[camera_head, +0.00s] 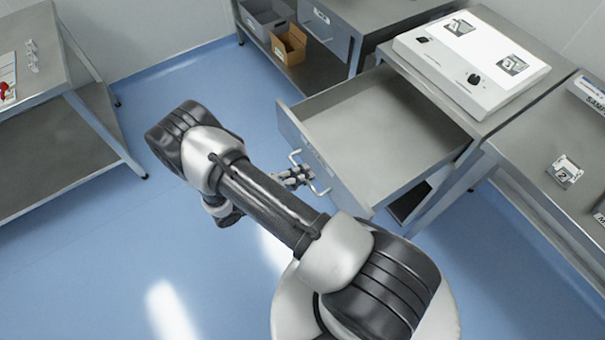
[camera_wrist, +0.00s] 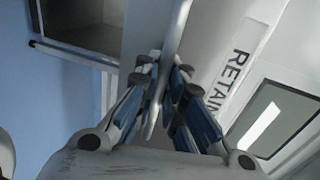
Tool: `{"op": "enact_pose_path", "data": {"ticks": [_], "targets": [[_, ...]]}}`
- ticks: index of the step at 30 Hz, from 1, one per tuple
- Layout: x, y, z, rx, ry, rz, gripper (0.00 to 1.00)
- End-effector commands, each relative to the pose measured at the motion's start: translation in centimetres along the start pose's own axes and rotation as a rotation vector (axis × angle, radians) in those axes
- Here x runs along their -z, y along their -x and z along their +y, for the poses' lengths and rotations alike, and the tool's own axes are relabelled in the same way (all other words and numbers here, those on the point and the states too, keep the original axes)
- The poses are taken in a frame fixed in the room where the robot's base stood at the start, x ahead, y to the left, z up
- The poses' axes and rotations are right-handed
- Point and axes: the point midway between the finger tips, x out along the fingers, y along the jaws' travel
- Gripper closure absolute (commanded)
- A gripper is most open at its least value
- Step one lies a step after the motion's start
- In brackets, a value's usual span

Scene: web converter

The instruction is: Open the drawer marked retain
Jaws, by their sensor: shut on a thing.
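The drawer marked RETAIN (camera_head: 372,140) stands pulled far out of its cabinet in the head view, and its inside looks empty. Its label (camera_wrist: 238,68) reads RETAIN in the wrist view. A pale bar handle (camera_head: 311,172) is fixed to the drawer front. My gripper (camera_head: 298,176) is at this handle, and in the wrist view its two fingers (camera_wrist: 160,85) are shut around the handle bar (camera_wrist: 172,45). Part of the handle is hidden by the fingers.
A white device with a black knob (camera_head: 472,78) sits on the cabinet top above the drawer. Another closed drawer (camera_head: 326,30) and a cardboard box (camera_head: 289,46) are at the back. A side table (camera_head: 50,110) stands at left. Blue floor (camera_head: 90,240) is clear in front.

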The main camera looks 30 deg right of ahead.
Motion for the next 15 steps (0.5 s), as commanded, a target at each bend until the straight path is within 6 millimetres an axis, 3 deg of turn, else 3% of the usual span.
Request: {"op": "enact_pose_path", "data": {"ticks": [10, 11, 15], "targets": [[-0.17, 0.05, -0.18, 0.003, -0.001, -0.004, 1.0], [-0.17, 0.05, -0.18, 0.003, -0.001, -0.004, 0.91], [-0.14, 0.04, -0.15, 0.003, -0.001, -0.003, 0.81]]}}
